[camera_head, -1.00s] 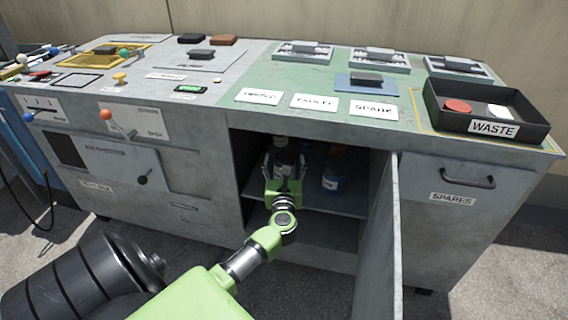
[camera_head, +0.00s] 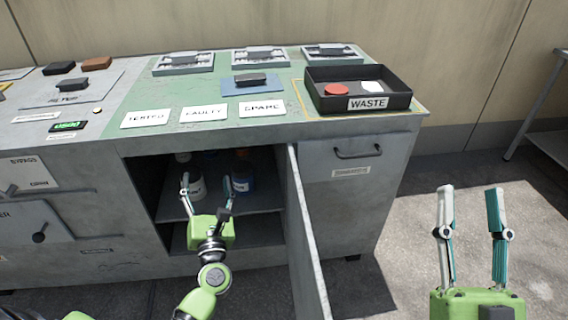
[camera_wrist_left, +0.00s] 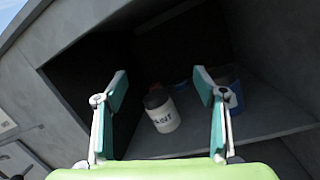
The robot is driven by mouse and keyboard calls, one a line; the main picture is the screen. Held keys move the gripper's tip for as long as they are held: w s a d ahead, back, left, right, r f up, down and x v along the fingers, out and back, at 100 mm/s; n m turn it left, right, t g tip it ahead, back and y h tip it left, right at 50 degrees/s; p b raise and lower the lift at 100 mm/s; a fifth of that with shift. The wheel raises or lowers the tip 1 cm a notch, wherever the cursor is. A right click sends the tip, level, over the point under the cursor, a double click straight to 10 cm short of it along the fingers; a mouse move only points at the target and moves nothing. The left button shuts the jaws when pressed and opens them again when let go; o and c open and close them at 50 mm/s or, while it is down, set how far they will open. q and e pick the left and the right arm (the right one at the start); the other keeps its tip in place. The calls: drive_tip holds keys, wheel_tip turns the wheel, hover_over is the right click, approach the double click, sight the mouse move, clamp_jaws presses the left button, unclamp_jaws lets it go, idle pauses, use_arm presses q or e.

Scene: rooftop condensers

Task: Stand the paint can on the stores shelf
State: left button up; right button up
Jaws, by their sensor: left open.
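The paint can (camera_head: 197,186), white with a dark lid and dark lettering, stands upright on the shelf (camera_head: 262,199) inside the open cupboard. It also shows in the left wrist view (camera_wrist_left: 162,112), beyond the fingers and between them, with clear space at its sides. My left gripper (camera_head: 207,183) is open and empty at the cupboard's mouth, in front of the can. My right gripper (camera_head: 470,190) is open and empty at the lower right, out over the floor.
A blue container (camera_head: 242,178) stands right of the can on the shelf; it also shows in the left wrist view (camera_wrist_left: 236,96). The cupboard door (camera_head: 305,240) stands open to the right of my left arm. A black waste tray (camera_head: 400,101) sits on the bench top.

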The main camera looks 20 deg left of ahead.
use_arm(q)
drive_tip(key=s+d+r+n+t+h, duration=0.2)
drive_tip(key=d+r+n+h, duration=0.4)
drive_tip(key=d+n, duration=0.3)
drive_tip(key=s+d+r+n+t+h, duration=0.3)
drive_tip(key=s+d+r+n+h, duration=0.2)
drive_tip(key=d+r+n, duration=0.4)
drive_tip(key=s+d+r+n+t+h, duration=0.2)
drive_tip(key=d+r+n+h, duration=0.4)
drive_tip(key=n, duration=0.6)
drive_tip(key=s+d+r, duration=0.1)
drive_tip(key=d+r, duration=0.1)
drive_tip(key=d, duration=0.1)
drive_tip(key=shift+s+n+h, duration=0.25)
drive_tip(key=shift+n+h, duration=0.05)
